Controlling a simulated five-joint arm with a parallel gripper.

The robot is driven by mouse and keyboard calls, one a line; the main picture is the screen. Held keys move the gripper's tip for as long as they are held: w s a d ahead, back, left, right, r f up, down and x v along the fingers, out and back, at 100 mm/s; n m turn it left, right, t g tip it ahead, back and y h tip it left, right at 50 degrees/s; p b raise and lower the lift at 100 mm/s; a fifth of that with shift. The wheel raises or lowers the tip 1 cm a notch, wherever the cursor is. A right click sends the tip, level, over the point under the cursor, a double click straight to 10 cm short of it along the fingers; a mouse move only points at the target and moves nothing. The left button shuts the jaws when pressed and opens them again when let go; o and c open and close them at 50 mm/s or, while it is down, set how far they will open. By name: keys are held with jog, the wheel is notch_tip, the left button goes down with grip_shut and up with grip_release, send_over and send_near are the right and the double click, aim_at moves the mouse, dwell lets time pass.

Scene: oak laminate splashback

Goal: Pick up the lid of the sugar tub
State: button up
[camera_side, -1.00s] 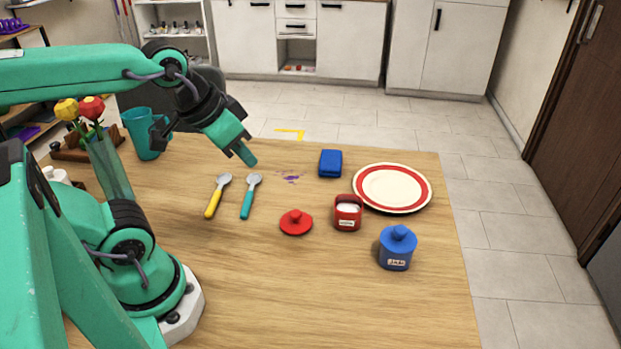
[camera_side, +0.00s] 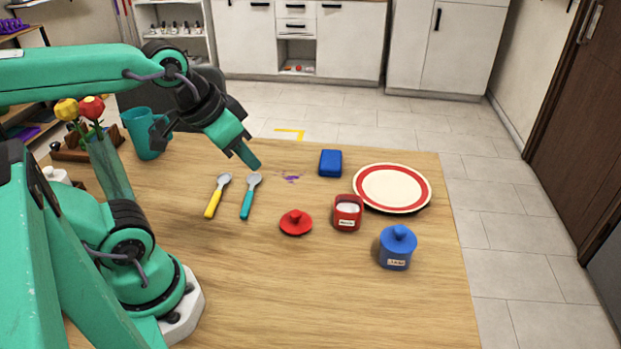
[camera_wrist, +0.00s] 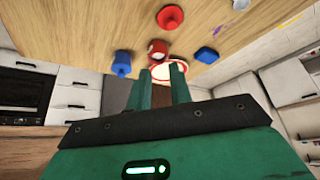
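A red tub (camera_side: 347,213) stands open on the table with white contents and a small label I cannot read clearly. A red lid (camera_side: 296,222) with a round knob lies flat on the table just left of it, apart from it. A blue tub (camera_side: 397,249) with a knobbed blue lid (camera_side: 399,236) on it stands to the front right; its label is also unclear. In the wrist view the red lid (camera_wrist: 170,17), red tub (camera_wrist: 157,47) and blue tub (camera_wrist: 122,64) show beyond the fingers. My gripper (camera_side: 254,160) is above the table's back part, fingers apart and empty (camera_wrist: 162,75).
A red-rimmed plate (camera_side: 392,187) lies behind the tubs, with a blue block (camera_side: 330,163) to its left. A yellow-handled spoon (camera_side: 213,203) and a teal-handled spoon (camera_side: 248,201) lie left of the red lid. A teal mug (camera_side: 146,135) and flowers (camera_side: 92,107) stand at left. The front table is clear.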

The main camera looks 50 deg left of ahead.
jog(key=o, duration=1.5)
jog(key=shift+w, duration=0.1)
jog(key=n+g, duration=0.5)
send_over(295, 213)
notch_tip(295, 213, down, 15)
jog(key=shift+f, duration=0.2)
jog(key=shift+f+g, duration=0.3)
jog(key=shift+f, duration=1.45)
